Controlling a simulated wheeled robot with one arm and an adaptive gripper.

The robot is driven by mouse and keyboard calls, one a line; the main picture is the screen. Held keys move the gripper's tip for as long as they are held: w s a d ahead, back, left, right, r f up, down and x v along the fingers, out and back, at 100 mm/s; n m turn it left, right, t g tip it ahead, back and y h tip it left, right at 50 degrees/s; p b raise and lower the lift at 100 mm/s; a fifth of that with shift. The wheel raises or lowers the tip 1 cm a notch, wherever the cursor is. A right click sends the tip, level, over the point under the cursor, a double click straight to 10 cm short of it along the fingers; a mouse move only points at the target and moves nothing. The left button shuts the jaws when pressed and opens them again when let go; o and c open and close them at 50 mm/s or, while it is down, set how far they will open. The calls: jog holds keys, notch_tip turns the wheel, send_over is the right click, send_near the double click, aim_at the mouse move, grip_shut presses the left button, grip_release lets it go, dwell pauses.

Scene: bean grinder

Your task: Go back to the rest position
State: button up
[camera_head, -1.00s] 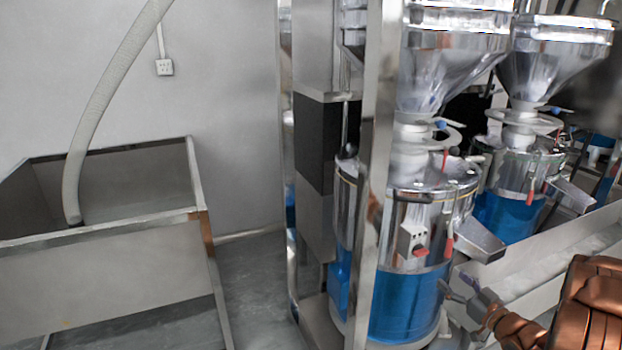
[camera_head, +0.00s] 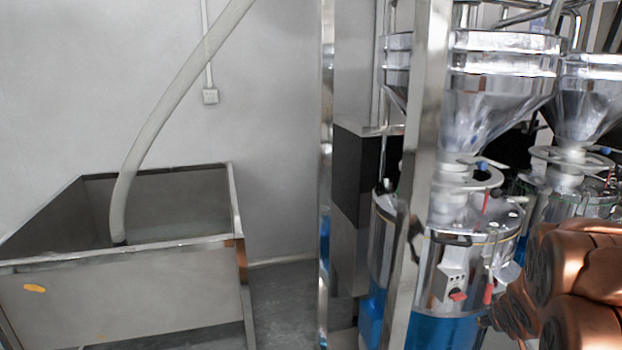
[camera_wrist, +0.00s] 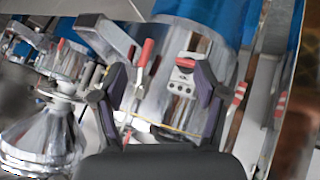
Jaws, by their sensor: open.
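My gripper (camera_wrist: 160,105) shows in the wrist view with its two dark fingers spread apart and nothing between them. Past the fingers is the near bean grinder, a steel drum with a blue lower part, which looks upside down in that view. Its small switch box (camera_wrist: 182,75) with a red switch lies beyond the gap between the fingers. In the head view the near grinder (camera_head: 470,262) stands right of centre under a steel hopper (camera_head: 500,95). My copper-coloured arm is at the lower right, and the gripper's fingers are hidden there.
A steel post (camera_head: 418,170) stands in front of the near grinder. A second grinder (camera_head: 570,200) is behind it at the right. An open metal bin (camera_head: 125,290) with a hose (camera_head: 165,110) is at the left. Bare floor (camera_head: 280,300) lies between.

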jog(key=s+a+r+g+y, duration=0.1)
jog(key=s+a+r+g, duration=0.1)
jog(key=s+a, duration=0.7)
jog(key=s+a+r+g+y+p, duration=0.1)
jog(key=s+a+g, duration=0.3)
jog(key=s+a, duration=0.6)
jog(key=s+a+r+g+y+p, duration=0.1)
jog(key=s+a+r+g+y, duration=0.1)
jog(key=s+a, duration=0.7)
jog(key=s+g, duration=0.1)
jog(key=s, duration=0.4)
jog(key=shift+a+r+g, duration=0.15)
jog(key=shift+r+g, duration=0.15)
jog(key=shift+r, duration=0.1)
